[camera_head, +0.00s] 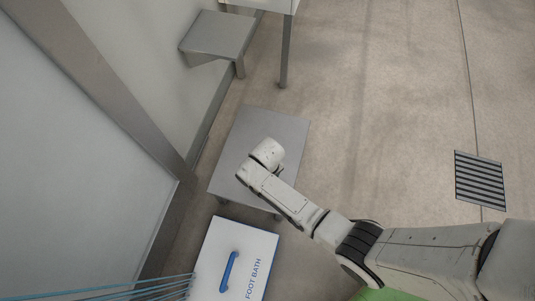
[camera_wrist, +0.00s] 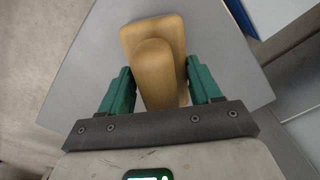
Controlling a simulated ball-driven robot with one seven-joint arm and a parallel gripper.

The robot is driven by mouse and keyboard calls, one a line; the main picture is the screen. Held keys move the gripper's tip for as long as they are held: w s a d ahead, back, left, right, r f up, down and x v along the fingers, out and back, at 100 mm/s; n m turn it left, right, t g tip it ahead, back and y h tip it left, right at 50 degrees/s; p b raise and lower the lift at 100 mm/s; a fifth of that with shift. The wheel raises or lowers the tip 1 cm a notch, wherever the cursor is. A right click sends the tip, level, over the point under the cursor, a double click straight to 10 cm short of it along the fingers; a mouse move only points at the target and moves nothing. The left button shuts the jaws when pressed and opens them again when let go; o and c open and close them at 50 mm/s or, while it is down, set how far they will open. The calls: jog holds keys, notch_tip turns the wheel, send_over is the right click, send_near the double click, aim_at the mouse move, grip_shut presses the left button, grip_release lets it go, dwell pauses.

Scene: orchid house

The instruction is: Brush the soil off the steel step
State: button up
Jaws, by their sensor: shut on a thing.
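My gripper (camera_wrist: 161,85) has its green fingers shut on a wooden brush (camera_wrist: 153,38), one on each side of its tan handle. The brush's bristles are hidden beneath its wooden body. The grey steel step (camera_head: 284,126) stands on the floor in the middle of the head view. It also shows under the brush in the wrist view (camera_wrist: 222,62). My arm reaches over the step and hides the gripper and brush in the head view. I cannot tell whether the brush touches the step. I make out no soil on the visible part of its top.
A white foot bath box (camera_head: 215,262) with a blue handle stands close in front of the step. A wall and door frame are on the left. A grey wall-side seat (camera_head: 216,36) and a table leg (camera_head: 286,52) are behind. A floor drain (camera_head: 480,180) lies right, with open floor between.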

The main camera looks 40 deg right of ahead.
jog(key=shift+w+d, duration=0.6)
jog(key=shift+d, duration=0.25)
jog(key=shift+w+d, duration=0.55)
jog(key=shift+d, duration=0.25)
jog(key=shift+f, duration=0.1)
jog(key=shift+a, duration=0.1)
jog(key=shift+s+a+f+p, duration=0.2)
jog(key=shift+s+a+p, duration=0.5)
jog(key=shift+s+a, duration=0.7)
jog(key=shift+a+f, duration=0.15)
jog(key=shift+c, duration=0.5)
jog(key=r+p, duration=0.6)
jog(key=shift+w+r, duration=0.2)
jog(key=shift+w, duration=0.05)
